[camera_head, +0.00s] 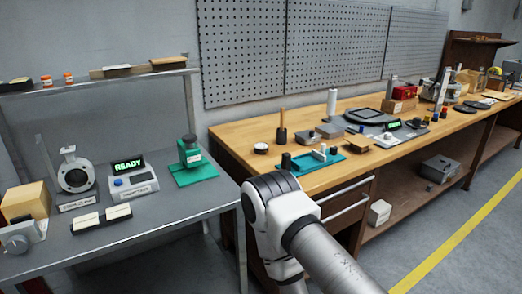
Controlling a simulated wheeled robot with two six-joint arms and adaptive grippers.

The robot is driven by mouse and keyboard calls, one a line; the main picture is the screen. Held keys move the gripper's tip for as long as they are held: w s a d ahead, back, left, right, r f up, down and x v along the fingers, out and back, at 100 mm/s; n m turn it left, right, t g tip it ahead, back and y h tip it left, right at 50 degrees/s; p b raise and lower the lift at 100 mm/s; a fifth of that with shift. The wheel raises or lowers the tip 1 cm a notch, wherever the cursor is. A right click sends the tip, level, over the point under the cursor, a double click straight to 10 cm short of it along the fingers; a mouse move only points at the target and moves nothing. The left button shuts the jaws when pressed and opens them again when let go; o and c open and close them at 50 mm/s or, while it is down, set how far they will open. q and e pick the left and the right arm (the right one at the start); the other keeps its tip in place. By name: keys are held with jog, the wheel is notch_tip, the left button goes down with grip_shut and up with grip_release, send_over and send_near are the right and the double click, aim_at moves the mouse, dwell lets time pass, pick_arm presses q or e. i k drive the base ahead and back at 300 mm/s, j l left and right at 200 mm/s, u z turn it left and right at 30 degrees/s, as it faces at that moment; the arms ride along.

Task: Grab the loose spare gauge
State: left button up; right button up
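A small round dark object with a pale face (261,148) lies on the left part of the wooden workbench (232,131). It looks like a loose gauge, but it is too small to be sure. No gripper is near it. My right arm (325,255) comes in from the bottom right and bends in front of the bench's near left corner. Its gripper is out of the picture. My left arm and gripper are not in view.
A grey table (185,222) at left holds a valve body (75,172), a READY display unit (132,180) and a green device (190,151) on a teal mat. A teal tray (315,162) and a dark upright tool (282,130) stand near the round object.

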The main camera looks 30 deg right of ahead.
aim_at(261, 148)
jog(key=i, duration=0.1)
jog(key=i+l+z, duration=0.1)
jog(key=i+z, duration=0.15)
jog(key=z, duration=0.2)
jog(key=i+z, duration=0.25)
jog(key=z, duration=0.2)
jog(key=i+j+z, duration=0.1)
jog(key=z, duration=0.35)
jog(key=i+j, duration=0.05)
jog(key=i, duration=0.05)
